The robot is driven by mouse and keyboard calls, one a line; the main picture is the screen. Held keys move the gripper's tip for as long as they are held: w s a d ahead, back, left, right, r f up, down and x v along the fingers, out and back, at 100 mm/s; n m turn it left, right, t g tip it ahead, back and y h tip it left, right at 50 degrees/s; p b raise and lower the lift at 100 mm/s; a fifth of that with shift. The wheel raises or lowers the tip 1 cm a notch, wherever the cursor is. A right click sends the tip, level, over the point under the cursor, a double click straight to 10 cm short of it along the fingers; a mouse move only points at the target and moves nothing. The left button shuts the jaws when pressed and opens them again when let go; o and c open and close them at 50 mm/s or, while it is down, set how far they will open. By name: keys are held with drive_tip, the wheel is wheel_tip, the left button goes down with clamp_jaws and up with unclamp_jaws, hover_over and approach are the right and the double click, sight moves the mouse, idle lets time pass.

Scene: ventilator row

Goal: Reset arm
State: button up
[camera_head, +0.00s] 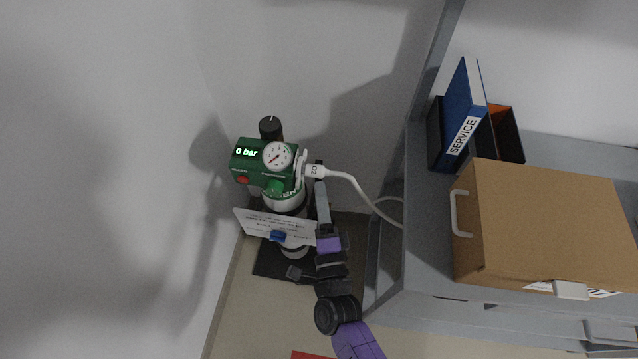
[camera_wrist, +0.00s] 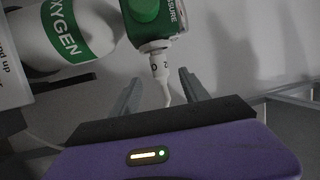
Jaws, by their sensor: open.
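My arm reaches up in the head view, and my gripper (camera_head: 320,190) is beside the oxygen cylinder, just right of its green regulator. In the wrist view my gripper (camera_wrist: 162,95) is open, with its fingers spread on either side of the white O2 plug and hose. The plug (camera_head: 315,170) sits on the right of the regulator (camera_head: 262,165), whose display reads 0 bar. It also shows in the wrist view (camera_wrist: 159,65). I cannot tell whether the fingers touch it. The white cylinder (camera_wrist: 55,35) carries a green OXYGEN label.
A white hose (camera_head: 362,192) runs from the plug to the grey shelf unit (camera_head: 430,275) on the right. A cardboard box (camera_head: 545,225) and a blue SERVICE binder (camera_head: 463,115) stand on it. A card (camera_head: 270,227) hangs on the cylinder. A wall is close behind.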

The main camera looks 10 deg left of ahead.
drive_tip(key=s+d+r+n+g+h, duration=0.1)
drive_tip(key=s+d+r+n, duration=0.3)
drive_tip(key=s+d, duration=0.4)
drive_tip(key=s+d+r+n+g+h, duration=0.1)
drive_tip(key=s+d+r+n, duration=0.4)
drive_tip(key=s, duration=0.9)
drive_tip(key=s+d+r+n+g+h, duration=0.2)
drive_tip(key=s+d+r+n, duration=0.3)
drive_tip(key=s+d, duration=0.6)
drive_tip(key=shift+s+d+h, duration=0.15)
drive_tip(key=shift+d+h, duration=0.2)
drive_tip(key=shift+h, duration=0.35)
drive_tip(key=shift+f, duration=0.1)
